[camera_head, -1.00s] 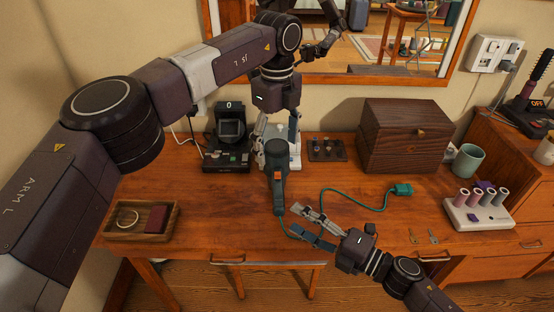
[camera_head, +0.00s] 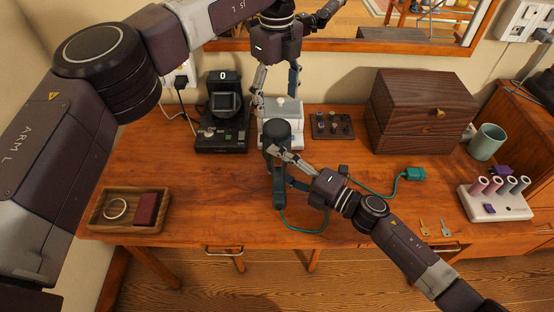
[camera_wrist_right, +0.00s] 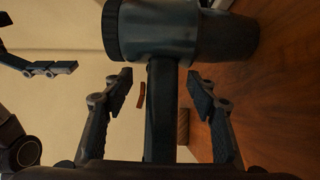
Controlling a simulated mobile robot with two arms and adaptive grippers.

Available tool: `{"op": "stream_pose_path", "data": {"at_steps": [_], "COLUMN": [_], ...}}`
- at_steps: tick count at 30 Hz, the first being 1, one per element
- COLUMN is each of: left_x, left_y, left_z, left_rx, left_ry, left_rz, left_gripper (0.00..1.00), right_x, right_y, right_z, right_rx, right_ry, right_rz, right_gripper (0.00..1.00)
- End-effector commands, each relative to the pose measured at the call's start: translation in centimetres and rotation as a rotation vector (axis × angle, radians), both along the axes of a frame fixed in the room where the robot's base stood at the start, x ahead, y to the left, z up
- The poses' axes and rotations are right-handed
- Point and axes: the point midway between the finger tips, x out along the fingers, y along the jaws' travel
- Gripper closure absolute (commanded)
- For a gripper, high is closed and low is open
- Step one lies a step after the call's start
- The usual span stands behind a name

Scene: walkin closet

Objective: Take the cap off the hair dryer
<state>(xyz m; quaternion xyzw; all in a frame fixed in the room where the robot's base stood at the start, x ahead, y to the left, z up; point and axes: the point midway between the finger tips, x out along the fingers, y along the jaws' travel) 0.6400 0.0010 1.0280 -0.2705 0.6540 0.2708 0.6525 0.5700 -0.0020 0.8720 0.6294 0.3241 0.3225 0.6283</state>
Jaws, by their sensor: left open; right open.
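The dark teal hair dryer (camera_head: 279,192) is on the desk near its middle, barrel upright and handle toward me. In the right wrist view its barrel (camera_wrist_right: 160,30) crosses the top, with a dark ribbed cap (camera_wrist_right: 112,30) on the left end and a dark wider part (camera_wrist_right: 226,38) on the right end. My right gripper (camera_head: 284,169) is open. Its fingers stand on both sides of the handle (camera_wrist_right: 161,110), with gaps showing. My left gripper (camera_head: 276,94) is open above and behind the dryer, fingers pointing down; part shows in the wrist view (camera_wrist_right: 42,67).
A white device (camera_head: 284,108) stands right behind the dryer. A black device with a display (camera_head: 224,128) is left, a wooden tray (camera_head: 104,219) front left. A dark box (camera_head: 425,110), mug (camera_head: 487,142) and roller stand (camera_head: 495,205) are right. A teal cord ends in a plug (camera_head: 414,174).

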Motion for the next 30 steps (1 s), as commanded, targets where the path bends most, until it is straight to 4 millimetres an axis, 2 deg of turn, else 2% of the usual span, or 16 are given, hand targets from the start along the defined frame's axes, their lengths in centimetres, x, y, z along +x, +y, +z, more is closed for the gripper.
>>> {"op": "stream_pose_path", "data": {"at_steps": [11,26,30], "left_x": [-0.01,-0.01,-0.01], "left_y": [-0.02,-0.02,-0.02], "left_z": [0.02,0.01,0.02], "left_rx": [0.0,0.0,0.0], "left_ry": [0.0,0.0,0.0], "left_rz": [0.0,0.0,0.0], "left_gripper": [0.3,0.3,0.3], "right_x": [0.46,0.46,0.47], "right_y": [0.66,0.64,0.64], "right_z": [-0.03,0.02,0.06], "right_rx": [-0.001,-0.001,-0.001], "right_ry": [0.0,-0.001,-0.001], "right_rz": [0.0,0.0,0.0], "right_gripper": [0.47,1.0,1.0]}}
